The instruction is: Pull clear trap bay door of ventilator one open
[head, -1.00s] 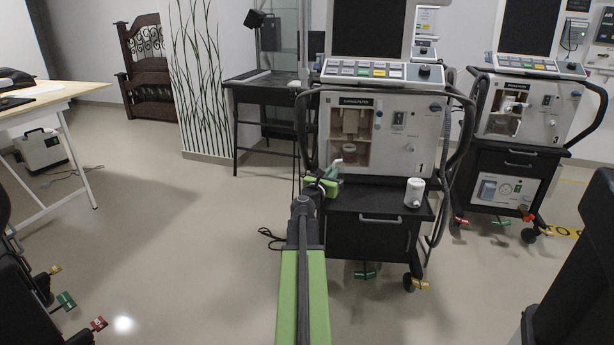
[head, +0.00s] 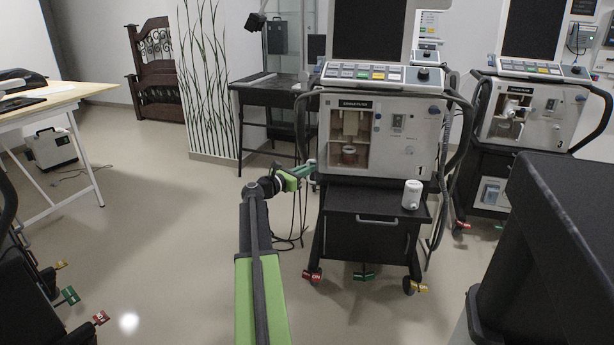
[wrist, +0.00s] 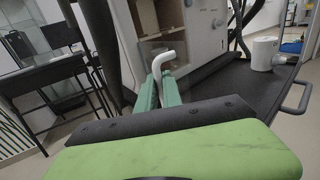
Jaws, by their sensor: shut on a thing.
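Ventilator one (head: 415,150), a pale cabinet marked 1, stands right of my arm in the head view. My gripper (head: 306,170) is at the cabinet's left side, left of the bay. In the wrist view its green fingers (wrist: 159,88) are shut on a white curved handle (wrist: 163,62). The clear door panel is hard to make out, so I cannot tell its exact angle.
A black drawer cart (head: 345,205) carries the ventilator, with a white canister (head: 412,194) on its top. A dark side table (head: 255,88) stands behind, to the left. Cables hang by the cart's left side. The floor (head: 165,240) left of my arm is clear.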

